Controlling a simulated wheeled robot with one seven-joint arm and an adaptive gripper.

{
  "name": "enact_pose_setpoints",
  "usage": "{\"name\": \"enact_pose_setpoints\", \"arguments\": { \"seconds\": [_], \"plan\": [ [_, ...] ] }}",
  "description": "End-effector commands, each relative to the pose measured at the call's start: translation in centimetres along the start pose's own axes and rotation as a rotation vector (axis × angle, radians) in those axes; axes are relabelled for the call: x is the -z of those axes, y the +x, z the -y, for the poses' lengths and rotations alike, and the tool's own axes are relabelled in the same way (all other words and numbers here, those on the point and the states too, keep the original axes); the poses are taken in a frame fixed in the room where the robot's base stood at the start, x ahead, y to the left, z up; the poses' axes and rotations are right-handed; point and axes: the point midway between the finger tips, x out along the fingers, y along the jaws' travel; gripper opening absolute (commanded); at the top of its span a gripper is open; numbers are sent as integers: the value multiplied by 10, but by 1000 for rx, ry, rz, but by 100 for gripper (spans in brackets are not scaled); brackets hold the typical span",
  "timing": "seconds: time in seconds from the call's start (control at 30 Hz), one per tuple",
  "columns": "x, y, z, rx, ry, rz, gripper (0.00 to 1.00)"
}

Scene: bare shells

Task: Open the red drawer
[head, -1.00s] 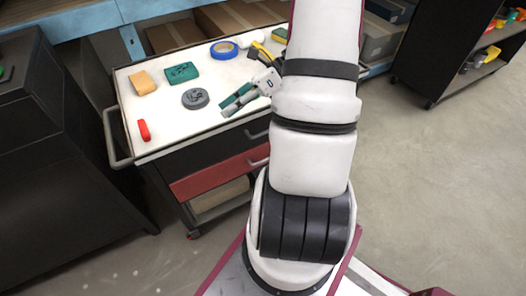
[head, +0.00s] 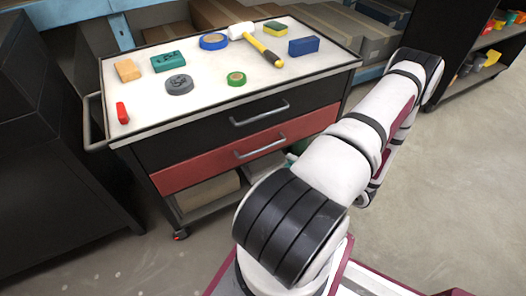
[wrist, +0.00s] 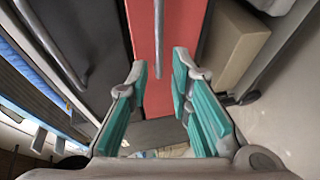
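The red drawer (head: 205,167) is the lower drawer of a wheeled cart and looks flush with the cart front. Its silver bar handle (head: 260,149) runs sideways across its front. In the wrist view the red drawer front (wrist: 144,35) fills the top middle, and its handle (wrist: 160,42) runs up and down there. My gripper (wrist: 162,68) is open, its teal-padded fingers spread to either side of the handle's line. I cannot tell how far the fingertips are from the handle. In the head view my gripper is largely hidden behind my arm.
The black upper drawer (head: 180,147) with its handle (head: 260,113) is above the red one. The white cart top (head: 215,97) holds a hammer (head: 258,46), tape rolls and blocks. A box (head: 208,191) lies on the lower shelf.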

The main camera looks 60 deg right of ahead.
Motion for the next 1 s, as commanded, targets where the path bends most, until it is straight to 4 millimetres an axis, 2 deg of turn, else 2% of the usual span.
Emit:
{"name": "enact_pose_setpoints", "arguments": {
  "seconds": [0.17,0.5,0.7,1.0],
  "plan": [
    [1,23,0,-1,-2,-5,20],
    [2,89,0,-1,-5,-7,20],
    [1,120,-1,-1,-6,-7,20],
    [1,135,-1,1,-6,-5,20]
  ]
}}
